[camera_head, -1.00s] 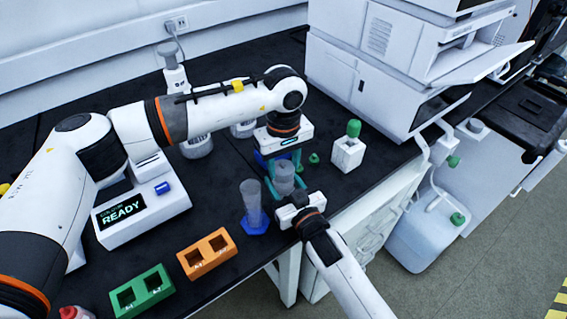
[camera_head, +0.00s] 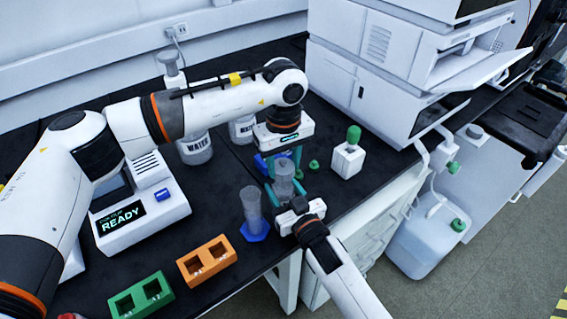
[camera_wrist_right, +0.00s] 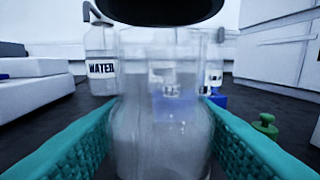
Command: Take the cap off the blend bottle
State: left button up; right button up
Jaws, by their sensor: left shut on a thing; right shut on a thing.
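The blend bottle (camera_head: 284,188) is a clear, upright vessel near the bench's front edge. In the right wrist view, the bottle (camera_wrist_right: 160,135) stands between my right gripper's teal fingers (camera_wrist_right: 160,150), shut on its body from the front. My right gripper also shows in the head view (camera_head: 287,193). My left gripper (camera_head: 284,166) reaches down from above, its teal fingers at the bottle's top, shut on the cap. The cap is small and mostly hidden there. A dark round shape crosses the top of the right wrist view; I cannot tell if it is the cap.
A clear cylinder on a blue base (camera_head: 252,215) stands just left of the bottle. Green caps (camera_head: 313,165) and a white block with a green top (camera_head: 348,155) are to the right. Orange (camera_head: 207,262) and green (camera_head: 142,297) racks lie front left. Water bottles (camera_head: 195,148) stand behind.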

aim_at(284, 162)
pick_arm(q)
jog(key=shift+r, duration=1.6)
pick_arm(e)
jog(key=o, duration=1.4)
jog(key=shift+o, duration=0.2)
jog(key=v, duration=1.2)
